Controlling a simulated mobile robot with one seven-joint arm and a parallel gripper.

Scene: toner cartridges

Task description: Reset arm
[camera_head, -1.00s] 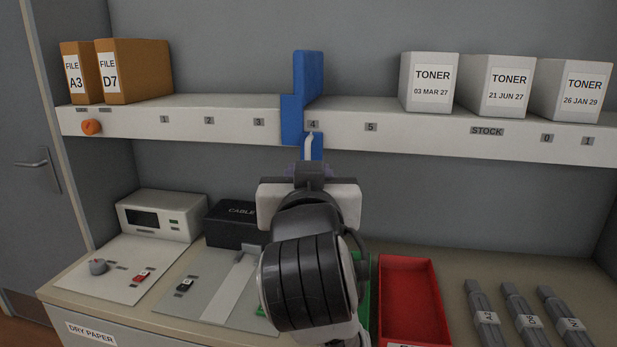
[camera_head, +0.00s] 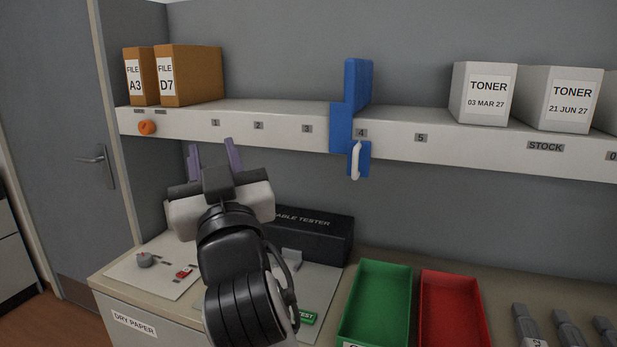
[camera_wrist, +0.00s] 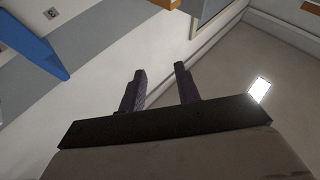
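My gripper (camera_head: 213,156) is raised in front of the shelf's left part, over the bench. Its two purple fingers are apart with nothing between them, and they also show apart in the wrist view (camera_wrist: 160,88). The arm hides part of the bench and the white instrument behind it. A blue bookend-like piece (camera_head: 352,105) with a pale handle stands on the shelf at label 4, to the right of my gripper and apart from it. It also shows at the upper left of the wrist view (camera_wrist: 35,45).
Brown file boxes (camera_head: 190,77) and an orange knob (camera_head: 147,128) are at the shelf's left. Toner boxes (camera_head: 484,94) stand at its right. Below are a black cable tester (camera_head: 318,232), a green tray (camera_head: 378,285), a red tray (camera_head: 455,300) and grey cartridges.

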